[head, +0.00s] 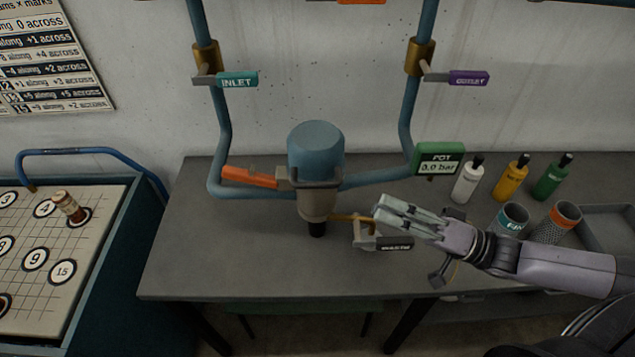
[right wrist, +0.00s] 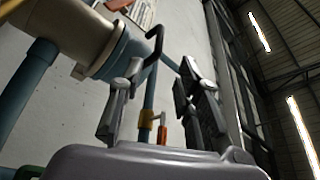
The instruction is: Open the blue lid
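The blue lid (head: 316,143) is a domed cap on top of the pot (head: 317,205), whose lower body is beige. It sits upright at the middle of the bench, and I see no gap beneath it. My right gripper (head: 381,210) is to the right of the pot and below the lid's level, with its fingers pointing left. The right wrist view shows its two fingers (right wrist: 160,75) apart with nothing gripped. A thin black bent handle shows beyond them. Part of the pot's side (right wrist: 100,45) is at the upper left there. My left gripper is not in view.
Blue pipes (head: 226,110) flank the pot, with a teal INLET handle (head: 238,79) and a purple handle (head: 468,78). An orange handle (head: 250,177) is left of the lid. A black-labelled handle (head: 394,243) is under my right gripper. Bottles (head: 511,180) stand right.

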